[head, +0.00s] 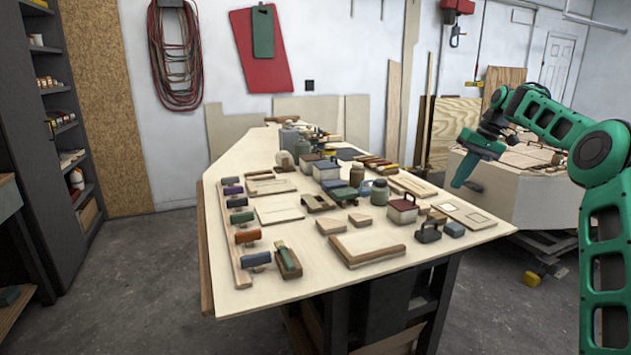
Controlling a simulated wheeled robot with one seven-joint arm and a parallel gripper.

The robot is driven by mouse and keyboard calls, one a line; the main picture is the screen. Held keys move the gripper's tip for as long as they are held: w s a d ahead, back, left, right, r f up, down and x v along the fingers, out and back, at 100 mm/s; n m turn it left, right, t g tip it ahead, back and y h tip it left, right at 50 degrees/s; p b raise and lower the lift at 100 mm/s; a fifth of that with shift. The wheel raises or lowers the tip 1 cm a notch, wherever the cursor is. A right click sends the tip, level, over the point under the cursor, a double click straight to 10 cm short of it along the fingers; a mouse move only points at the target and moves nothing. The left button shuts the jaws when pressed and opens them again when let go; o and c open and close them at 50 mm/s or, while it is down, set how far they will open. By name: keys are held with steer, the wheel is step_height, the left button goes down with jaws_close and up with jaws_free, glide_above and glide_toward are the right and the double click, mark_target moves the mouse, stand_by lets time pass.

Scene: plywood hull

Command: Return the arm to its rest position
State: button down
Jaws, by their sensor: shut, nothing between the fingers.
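My green arm (560,122) rises at the right edge of the head view and bends over to the left. My gripper (463,178) hangs at its end, tilted down, to the right of the workbench (225,292) and in front of a second wooden surface. The gripper is shut and holds nothing. It looks apart from the things on the bench. The lower part of the arm is cut off by the picture's edge.
A pale wooden structure (520,195) stands at right. A dark shelf (45,130) stands at left. Floor is clear at left front.

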steer(key=s+a+m+g+h, duration=0.2)
steer(key=s+m+h, duration=0.2)
steer(key=s, duration=2.7)
steer(key=s+a+f+m, duration=0.1)
steer(key=s+f, duration=0.4)
steer(key=s, duration=0.8)
steer(key=s+a+f+m, duration=0.1)
steer(key=s+f, duration=0.5)
steer(key=s, duration=0.6)
steer(key=shift+s+a+m, duration=0.35)
steer(key=shift+s+m, duration=0.05)
steer(key=shift+f, duration=0.1)
steer(key=shift+w+f, duration=0.25)
steer(key=shift+w, duration=0.35)
